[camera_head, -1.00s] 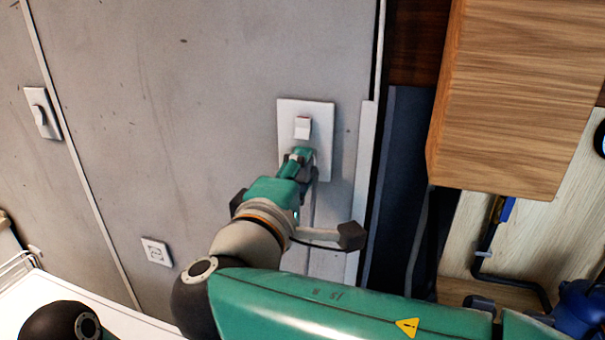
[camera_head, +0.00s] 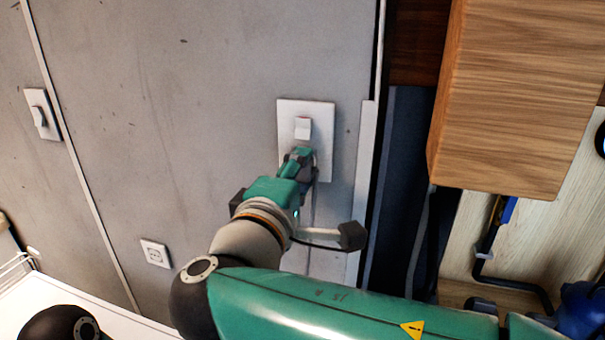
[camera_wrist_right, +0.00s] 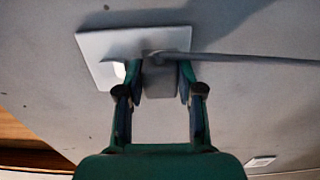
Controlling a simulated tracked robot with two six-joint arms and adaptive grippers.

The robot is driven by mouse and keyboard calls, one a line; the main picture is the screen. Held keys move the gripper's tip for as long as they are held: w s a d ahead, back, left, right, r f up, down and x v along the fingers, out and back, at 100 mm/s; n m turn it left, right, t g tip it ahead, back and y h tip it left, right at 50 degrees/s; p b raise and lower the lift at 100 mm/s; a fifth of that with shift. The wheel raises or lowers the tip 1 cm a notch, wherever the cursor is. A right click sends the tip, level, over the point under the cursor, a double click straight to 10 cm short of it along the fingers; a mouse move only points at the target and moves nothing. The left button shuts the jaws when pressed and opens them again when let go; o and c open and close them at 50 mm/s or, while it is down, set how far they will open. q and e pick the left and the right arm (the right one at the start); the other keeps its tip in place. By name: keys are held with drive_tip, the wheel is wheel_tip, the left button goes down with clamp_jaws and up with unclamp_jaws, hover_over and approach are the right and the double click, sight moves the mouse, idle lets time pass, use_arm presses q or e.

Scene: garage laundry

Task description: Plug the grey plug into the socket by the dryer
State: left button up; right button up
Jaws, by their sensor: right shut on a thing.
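The white wall plate (camera_head: 318,118) is on the grey wall, with a rocker switch (camera_head: 302,128) in its upper part; it also shows in the right wrist view (camera_wrist_right: 98,50). My right gripper (camera_head: 301,158) is at the plate's lower part, and its fingers (camera_wrist_right: 158,88) are shut on the grey plug (camera_wrist_right: 159,80). The plug's face is at the plate; I cannot tell how deep it sits. The gripper mostly hides the plug and the socket in the head view. The grey cord (camera_wrist_right: 240,59) runs right from the plug in the wrist view. My left gripper is not in view.
A wooden box-like cabinet (camera_head: 515,95) juts out at the right. Another switch plate (camera_head: 42,114) is at the left, and a small square socket plate (camera_head: 155,253) is lower on the wall. A white surface (camera_head: 100,310) lies at the lower left.

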drive_tip(key=shift+b, duration=0.3)
drive_tip(key=shift+w+d, duration=0.2)
drive_tip(key=shift+w, duration=0.35)
idle(0.7)
drive_tip(key=o, duration=1.1)
drive_tip(key=shift+o, duration=0.2)
drive_tip(key=shift+s, duration=0.1)
drive_tip(key=v, duration=1.1)
drive_tip(key=shift+s+a, duration=0.2)
drive_tip(key=shift+s, duration=0.15)
